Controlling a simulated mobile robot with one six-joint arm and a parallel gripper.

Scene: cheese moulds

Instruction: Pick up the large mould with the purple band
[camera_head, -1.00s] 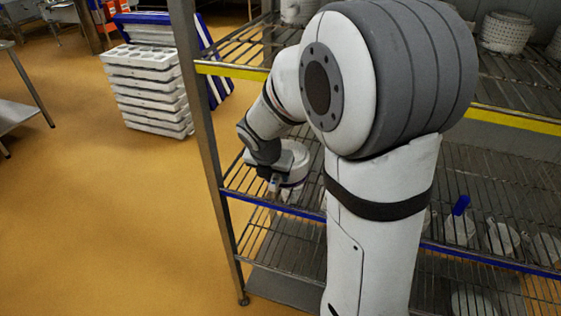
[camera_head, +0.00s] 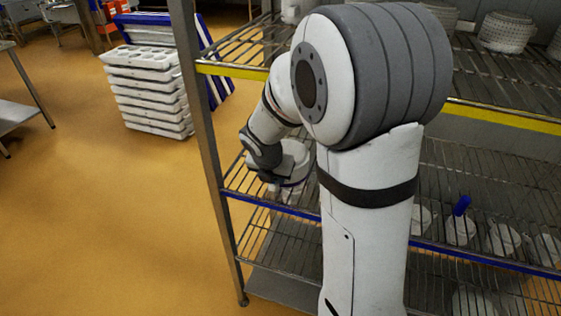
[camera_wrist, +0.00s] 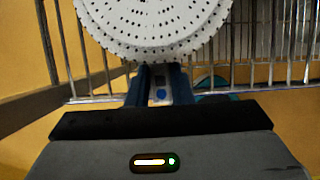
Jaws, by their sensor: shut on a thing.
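The large mould (camera_head: 296,158) is white and round, with a purple band low on its side. It is at the left end of the rack's blue-edged middle shelf, partly hidden behind my arm. In the wrist view its white perforated face (camera_wrist: 150,25) fills the top middle. My gripper (camera_wrist: 162,82) is shut on the mould's near edge. In the head view my gripper (camera_head: 272,184) is small and its fingers are hard to make out. I cannot tell whether the mould touches the shelf.
The blue-edged wire shelf (camera_head: 480,261) holds several small white moulds at right, one with a blue upright piece (camera_head: 462,205). A yellow-edged shelf (camera_head: 515,118) lies above. Stacked white trays (camera_head: 147,90) stand on open floor.

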